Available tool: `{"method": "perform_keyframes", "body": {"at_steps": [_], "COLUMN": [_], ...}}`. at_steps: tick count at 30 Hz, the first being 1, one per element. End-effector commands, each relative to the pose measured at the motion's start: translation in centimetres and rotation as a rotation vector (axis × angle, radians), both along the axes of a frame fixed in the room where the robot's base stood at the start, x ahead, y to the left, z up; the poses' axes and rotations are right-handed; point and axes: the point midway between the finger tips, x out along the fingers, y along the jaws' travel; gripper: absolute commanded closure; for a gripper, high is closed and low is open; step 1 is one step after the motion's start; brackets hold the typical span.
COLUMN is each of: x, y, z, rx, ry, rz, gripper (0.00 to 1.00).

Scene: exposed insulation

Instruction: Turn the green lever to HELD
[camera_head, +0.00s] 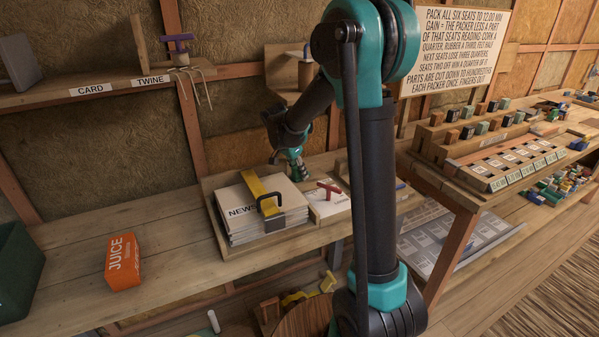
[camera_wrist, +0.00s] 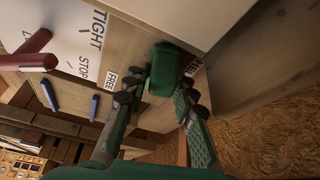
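The green lever (camera_wrist: 162,72) shows in the wrist view as a rounded green block on a wooden panel. A FREE label (camera_wrist: 109,80) is to its left and a label reading HEL, partly covered, (camera_wrist: 194,67) to its right. The lever stands between these two labels. My gripper (camera_wrist: 163,90) has one finger on each side of the lever, apart, with small gaps seeming to show; contact cannot be told. In the head view my gripper (camera_head: 293,168) is low behind the newspaper stack, and the lever cannot be made out there.
A red T-handle (camera_wrist: 30,58) is left of the lever, by a card reading TIGHT and STOP. Two blue pegs (camera_wrist: 94,107) are near. A stack of newspapers (camera_head: 238,222) with a yellow strap lies close to my gripper. An orange juice carton (camera_head: 122,262) stands left on the bench.

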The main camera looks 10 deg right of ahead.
Motion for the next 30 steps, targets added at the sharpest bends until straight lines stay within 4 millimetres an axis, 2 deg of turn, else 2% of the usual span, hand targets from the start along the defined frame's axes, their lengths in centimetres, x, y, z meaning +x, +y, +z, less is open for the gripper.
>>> {"method": "perform_keyframes", "body": {"at_steps": [1, 5, 15, 22, 23, 24, 30], "x": [0.00, 0.00, 0.33, 0.34, 0.34, 0.34, 0.34], "y": [0.00, 0.00, 0.22, 0.21, 0.21, 0.21, 0.21], "z": [0.01, 0.01, 0.01, 0.01, 0.01, 0.01, 0.01], "rx": [0.000, 0.000, 0.000, 0.000, 0.000, 0.000, 0.000], "ry": [0.000, 0.000, 0.001, 0.000, 0.000, 0.000, 0.000], "rz": [0.000, 0.000, -0.105, -0.107, -0.107, -0.107, -0.106], "gripper": [0.85, 1.00, 1.00, 1.00, 0.72, 0.67, 0.66]}}
